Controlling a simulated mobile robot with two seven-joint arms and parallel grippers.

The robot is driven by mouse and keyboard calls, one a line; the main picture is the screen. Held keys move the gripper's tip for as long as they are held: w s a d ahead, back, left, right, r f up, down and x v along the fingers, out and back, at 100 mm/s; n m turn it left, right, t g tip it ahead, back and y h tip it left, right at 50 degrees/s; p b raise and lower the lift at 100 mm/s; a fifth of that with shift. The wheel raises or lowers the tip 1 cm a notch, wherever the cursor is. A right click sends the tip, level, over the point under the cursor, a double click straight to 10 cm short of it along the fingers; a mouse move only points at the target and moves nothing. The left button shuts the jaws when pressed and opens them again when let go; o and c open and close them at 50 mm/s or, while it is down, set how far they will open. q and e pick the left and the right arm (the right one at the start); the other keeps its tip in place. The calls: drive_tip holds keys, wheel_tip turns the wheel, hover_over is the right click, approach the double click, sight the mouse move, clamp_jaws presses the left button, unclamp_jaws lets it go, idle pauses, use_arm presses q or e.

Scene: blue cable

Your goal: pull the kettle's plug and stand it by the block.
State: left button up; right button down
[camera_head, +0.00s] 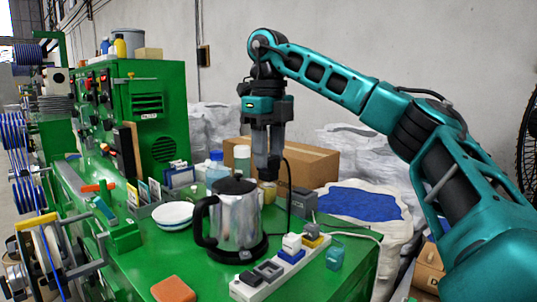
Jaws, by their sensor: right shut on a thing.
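My right gripper (268,168) points straight down above the green bench top, behind and to the right of the kettle. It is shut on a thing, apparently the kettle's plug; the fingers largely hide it. A thin black cord (289,195) loops from beside the fingertips down towards the bench. The silver kettle (238,222) with black handle and lid stands upright on its black base. A white socket block (250,290) lies in front of it, with grey sockets and several coloured plugs along it. A teal plug-like piece (335,258) stands right of the block. My left gripper is not in view.
A dark grey box (303,201) and bottles (216,168) stand behind the kettle. Green machinery (155,110) rises at left. Bare bench shows at front right.

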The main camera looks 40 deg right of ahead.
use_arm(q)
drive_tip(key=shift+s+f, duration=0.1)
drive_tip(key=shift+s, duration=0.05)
use_arm(e)
drive_tip(key=shift+r, duration=0.75)
